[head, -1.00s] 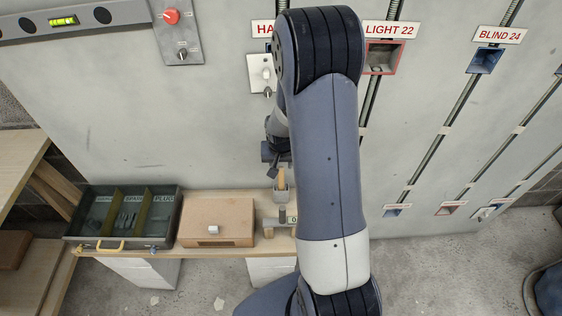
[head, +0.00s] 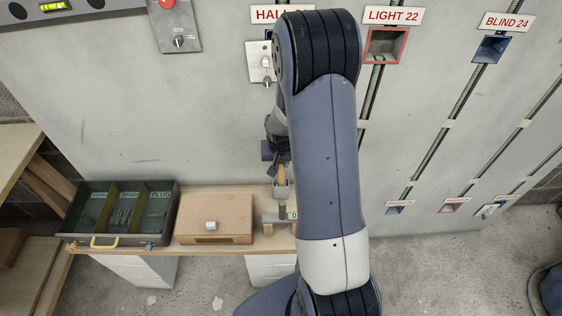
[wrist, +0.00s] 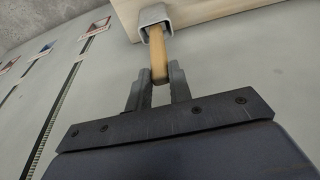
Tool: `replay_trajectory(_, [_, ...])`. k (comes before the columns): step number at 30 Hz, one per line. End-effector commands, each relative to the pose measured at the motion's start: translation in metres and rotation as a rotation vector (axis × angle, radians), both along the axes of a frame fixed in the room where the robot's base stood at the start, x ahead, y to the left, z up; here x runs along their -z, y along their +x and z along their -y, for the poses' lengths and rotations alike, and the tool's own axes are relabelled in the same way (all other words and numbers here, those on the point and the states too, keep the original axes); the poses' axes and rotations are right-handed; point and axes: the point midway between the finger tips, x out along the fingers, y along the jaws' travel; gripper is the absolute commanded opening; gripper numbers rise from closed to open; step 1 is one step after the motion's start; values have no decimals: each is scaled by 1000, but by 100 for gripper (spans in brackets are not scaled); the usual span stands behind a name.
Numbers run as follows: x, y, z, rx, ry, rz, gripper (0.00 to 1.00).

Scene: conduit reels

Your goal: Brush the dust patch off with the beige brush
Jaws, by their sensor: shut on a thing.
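The beige brush shows only as its light wooden handle (wrist: 158,55), standing in a grey metal holder (wrist: 153,17) that hides its lower end. In the head view the handle (head: 282,173) rises from the holder (head: 281,191) at the right of the wooden shelf. My gripper (wrist: 159,78) is shut on the handle, one finger on each side; it also shows in the head view (head: 276,160), partly behind my arm. I cannot pick out the dust patch with certainty; faint dark marks (head: 146,160) show on the grey wall panel.
A dark green divided tray (head: 162,240) and a brown box (head: 214,218) with a pale knob stand on the shelf (head: 190,247), left of the holder. A white switch (head: 260,62), a red-framed box (head: 385,45) and a blue box (head: 491,48) sit on the panel.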

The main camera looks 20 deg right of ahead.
Motion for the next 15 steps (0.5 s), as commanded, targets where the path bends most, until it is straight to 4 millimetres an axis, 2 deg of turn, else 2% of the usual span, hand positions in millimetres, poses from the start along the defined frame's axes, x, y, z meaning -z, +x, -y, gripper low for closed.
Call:
replay_trajectory(1, [0, 0, 0, 0, 0, 0, 9])
replay_trajectory(4, [0, 0, 0, 0, 0, 0, 1])
replay_trajectory(15, [-3, 0, 0, 0, 0, 1, 0])
